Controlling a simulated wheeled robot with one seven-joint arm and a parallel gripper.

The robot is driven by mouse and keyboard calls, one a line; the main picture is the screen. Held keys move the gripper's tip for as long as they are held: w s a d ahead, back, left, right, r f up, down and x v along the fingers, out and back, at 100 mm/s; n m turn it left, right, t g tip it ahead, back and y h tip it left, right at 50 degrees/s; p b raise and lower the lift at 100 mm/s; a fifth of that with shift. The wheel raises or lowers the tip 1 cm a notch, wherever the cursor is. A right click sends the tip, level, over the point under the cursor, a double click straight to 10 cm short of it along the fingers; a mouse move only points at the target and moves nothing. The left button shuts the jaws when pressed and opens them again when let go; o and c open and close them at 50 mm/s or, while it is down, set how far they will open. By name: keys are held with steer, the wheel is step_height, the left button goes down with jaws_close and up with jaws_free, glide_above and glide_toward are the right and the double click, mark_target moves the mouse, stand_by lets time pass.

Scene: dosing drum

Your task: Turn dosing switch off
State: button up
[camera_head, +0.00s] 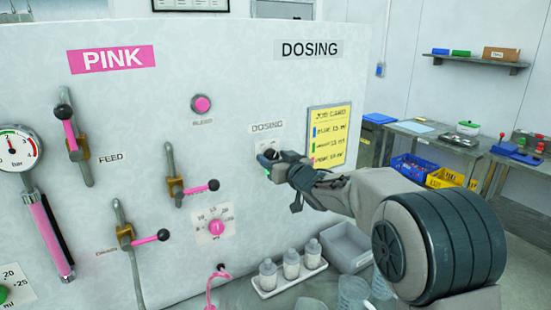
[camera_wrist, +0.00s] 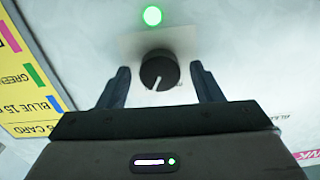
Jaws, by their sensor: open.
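The dosing switch is a round black knob (camera_wrist: 159,70) with a white pointer line, on a pale plate on the white panel. In the wrist view its line points down and slightly left. A green lamp (camera_wrist: 152,15) glows above it there. My gripper (camera_wrist: 160,80) is open, one finger on each side of the knob, with gaps visible on both sides. In the head view my gripper (camera_head: 273,168) is at the panel below the small DOSING label (camera_head: 267,127), with the switch (camera_head: 270,153) partly hidden behind it.
A yellow job card (camera_head: 329,135) is on the panel right of the switch. A pink dial (camera_head: 215,227) and a pink-handled lever (camera_head: 195,188) are to the left. White bottles (camera_head: 291,264) stand in a tray below, beside a grey bin (camera_head: 347,247).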

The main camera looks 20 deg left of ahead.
steer(key=c, duration=1)
steer(key=shift+f+n+b, duration=0.1)
steer(key=shift+n+b, duration=0.2)
steer(key=shift+b, duration=0.1)
steer(key=n+b, duration=0.9)
steer(key=n, duration=0.2)
steer(key=shift+s+a, duration=0.1)
steer(key=shift+n, duration=0.3)
steer(key=o, duration=1)
